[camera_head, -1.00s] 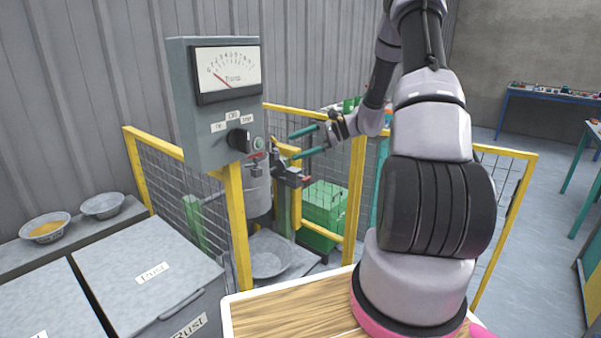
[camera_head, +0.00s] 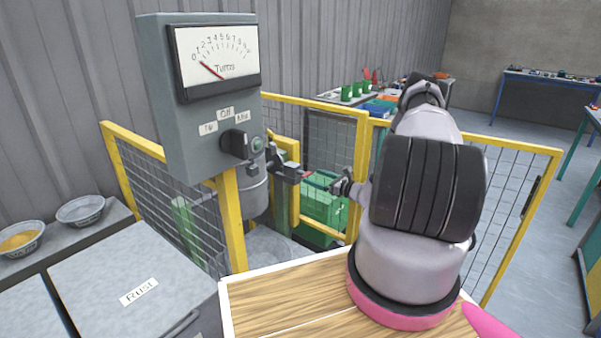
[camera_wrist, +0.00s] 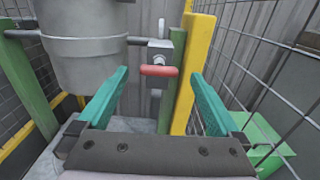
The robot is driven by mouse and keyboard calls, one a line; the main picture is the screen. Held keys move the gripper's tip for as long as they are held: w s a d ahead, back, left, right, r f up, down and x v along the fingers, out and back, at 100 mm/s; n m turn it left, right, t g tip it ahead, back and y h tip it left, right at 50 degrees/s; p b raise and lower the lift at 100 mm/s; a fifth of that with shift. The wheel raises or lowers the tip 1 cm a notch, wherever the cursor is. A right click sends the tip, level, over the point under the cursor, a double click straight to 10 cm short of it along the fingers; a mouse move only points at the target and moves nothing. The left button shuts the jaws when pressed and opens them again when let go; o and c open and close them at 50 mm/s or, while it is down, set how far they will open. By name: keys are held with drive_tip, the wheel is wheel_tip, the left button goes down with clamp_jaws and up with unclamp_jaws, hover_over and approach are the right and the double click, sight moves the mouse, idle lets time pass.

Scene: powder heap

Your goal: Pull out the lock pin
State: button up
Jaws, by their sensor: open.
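The lock pin (camera_wrist: 159,71) shows in the wrist view as a short red horizontal handle on a grey metal bracket (camera_wrist: 158,50). It sits beside a grey cylindrical vessel (camera_wrist: 84,60) and the yellow post. My gripper (camera_wrist: 160,74) is open, with its two teal fingers spread to either side of the red handle in the picture. Nothing is between the fingers that I can see held; whether the fingertips reach the handle's depth is unclear. In the head view the bracket (camera_head: 287,168) is small, and my arm hides part of the gripper.
A grey control box (camera_head: 200,100) with a dial stands left of the bracket. Yellow-framed mesh fencing (camera_head: 150,190) surrounds the vessel. A Rust bin (camera_head: 125,275) and bowls (camera_head: 80,209) lie at the left.

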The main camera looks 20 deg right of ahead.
sight(305, 173)
drive_tip(key=x, duration=0.7)
drive_tip(key=shift+w+a, duration=0.25)
